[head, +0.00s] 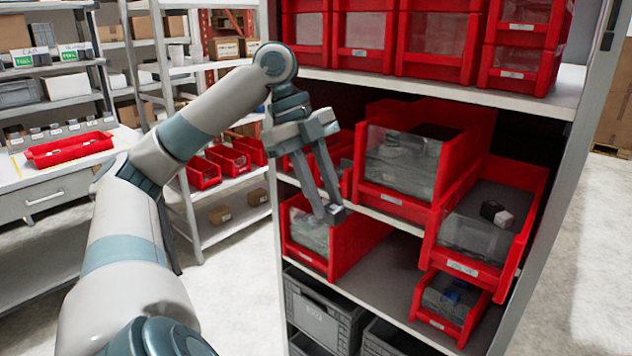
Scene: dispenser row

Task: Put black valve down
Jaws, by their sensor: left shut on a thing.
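My left gripper (329,212) reaches in from the left and points down, its fingertips in front of the shelf unit on the right. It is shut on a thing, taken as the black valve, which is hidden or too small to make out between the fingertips. The fingertips appear above or in front of a red bin (308,257) with a clear front on the lower shelf; the exact gap cannot be told. My right gripper is not in view.
A small red bin (436,325) sits lower. Grey crates (317,312) stand below. A red tray (68,149) lies on the left counter.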

